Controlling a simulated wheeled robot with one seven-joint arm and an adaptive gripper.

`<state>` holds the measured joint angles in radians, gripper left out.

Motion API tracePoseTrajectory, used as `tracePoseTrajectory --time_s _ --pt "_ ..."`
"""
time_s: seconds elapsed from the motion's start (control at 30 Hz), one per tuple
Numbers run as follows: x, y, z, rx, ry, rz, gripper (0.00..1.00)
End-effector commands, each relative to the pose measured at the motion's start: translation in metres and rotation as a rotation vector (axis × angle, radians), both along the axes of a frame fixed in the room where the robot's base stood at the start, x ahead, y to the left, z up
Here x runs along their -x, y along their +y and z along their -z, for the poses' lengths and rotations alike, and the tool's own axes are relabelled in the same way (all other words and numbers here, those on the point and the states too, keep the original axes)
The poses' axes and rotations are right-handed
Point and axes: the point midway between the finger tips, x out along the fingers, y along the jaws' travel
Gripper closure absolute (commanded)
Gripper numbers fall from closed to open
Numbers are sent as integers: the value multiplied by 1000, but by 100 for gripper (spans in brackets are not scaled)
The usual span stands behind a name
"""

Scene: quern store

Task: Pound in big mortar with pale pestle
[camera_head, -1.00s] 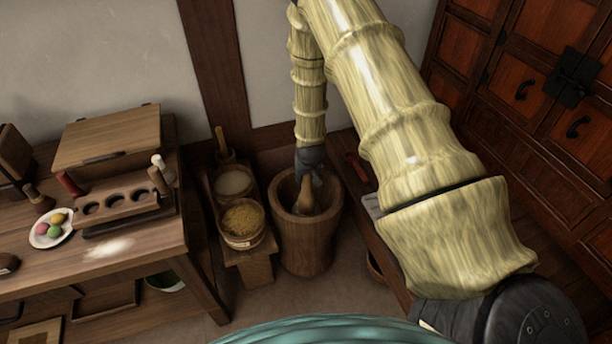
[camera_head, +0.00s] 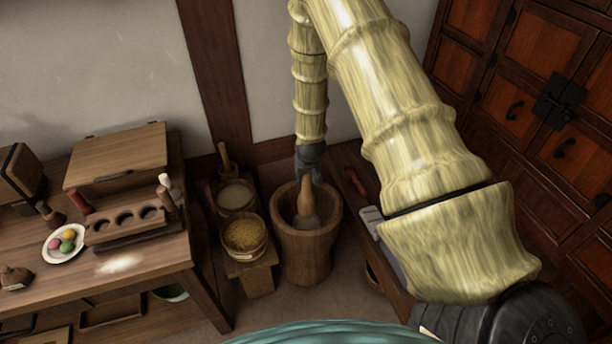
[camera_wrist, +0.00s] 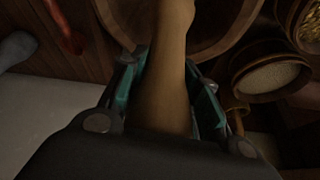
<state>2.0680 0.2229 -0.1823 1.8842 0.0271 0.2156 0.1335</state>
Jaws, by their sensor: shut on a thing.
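The big mortar (camera_head: 306,256) is a wide wooden tub on the floor near the wall, and part of its rim shows in the wrist view (camera_wrist: 237,20). My gripper (camera_head: 309,166) is above the mortar's mouth. It is shut on the pale pestle (camera_head: 306,197), a light brown wooden one. The pestle hangs nearly upright, its lower end inside the mortar over a greyish patch at the bottom. I cannot tell whether it touches. In the wrist view the pestle (camera_wrist: 163,95) runs between my two teal-edged fingers.
Tubs of yellow grain (camera_head: 245,236) and pale grain (camera_head: 235,196) stand close left of the mortar on a low stand. A wooden table (camera_head: 150,262) with a holed rack (camera_head: 125,225) is further left. A low bench (camera_head: 349,158) with a red-handled tool (camera_head: 355,181) is at right.

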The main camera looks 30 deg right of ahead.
Motion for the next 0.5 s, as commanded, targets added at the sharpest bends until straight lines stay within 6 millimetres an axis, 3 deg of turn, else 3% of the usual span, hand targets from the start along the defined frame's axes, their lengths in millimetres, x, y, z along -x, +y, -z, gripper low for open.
tracePoseTrajectory --time_s 0.5 --pt "-1 0 -75 0 -3 0 100"
